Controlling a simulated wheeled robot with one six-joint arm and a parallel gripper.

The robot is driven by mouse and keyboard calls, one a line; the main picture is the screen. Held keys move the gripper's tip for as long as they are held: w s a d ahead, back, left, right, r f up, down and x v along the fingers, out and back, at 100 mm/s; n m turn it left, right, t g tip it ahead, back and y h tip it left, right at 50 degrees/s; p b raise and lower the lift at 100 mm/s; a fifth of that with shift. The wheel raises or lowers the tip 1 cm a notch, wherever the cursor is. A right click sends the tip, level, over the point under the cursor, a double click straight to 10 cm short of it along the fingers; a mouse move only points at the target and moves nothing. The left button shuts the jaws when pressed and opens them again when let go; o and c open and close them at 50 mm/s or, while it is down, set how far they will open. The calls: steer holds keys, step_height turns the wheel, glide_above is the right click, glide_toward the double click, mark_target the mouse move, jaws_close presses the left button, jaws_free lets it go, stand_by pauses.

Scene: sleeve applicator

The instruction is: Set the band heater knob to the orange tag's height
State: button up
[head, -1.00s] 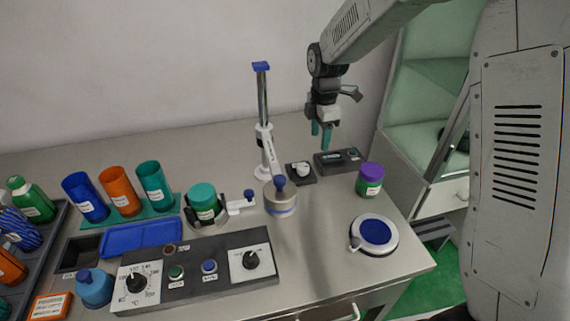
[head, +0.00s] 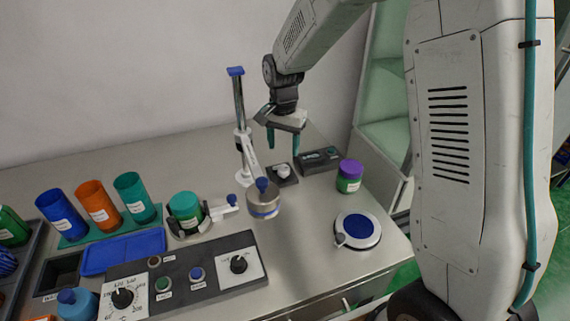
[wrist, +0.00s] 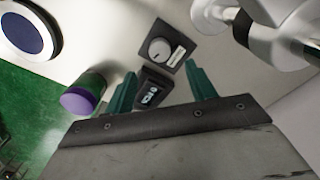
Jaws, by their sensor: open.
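My gripper (head: 283,142) hangs open and empty above the back right of the bench, near the column stand. In the wrist view its two teal fingers (wrist: 161,70) are apart. Beyond them are a pale round knob (wrist: 159,49) on a dark plate with a white label and a dark box with a small display (wrist: 151,97). The knob plate (head: 283,171) and box (head: 319,160) also show in the head view. A panel has a left dial (head: 123,298) with a marked scale and a right dial (head: 239,264). I cannot tell which knob is the band heater's, and no orange tag is clear.
The column stand (head: 239,110) holds a metal cup (head: 263,203) on an arm, left of my gripper. A purple-lidded jar (head: 349,176) and a round blue-topped plate (head: 357,229) stand right. Cups, including an orange one (head: 98,206), stand left. The front middle right is clear.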

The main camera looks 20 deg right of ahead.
mark_target(283, 168)
step_height(283, 168, down, 8)
steer(key=shift+r, duration=0.1)
stand_by(0.4)
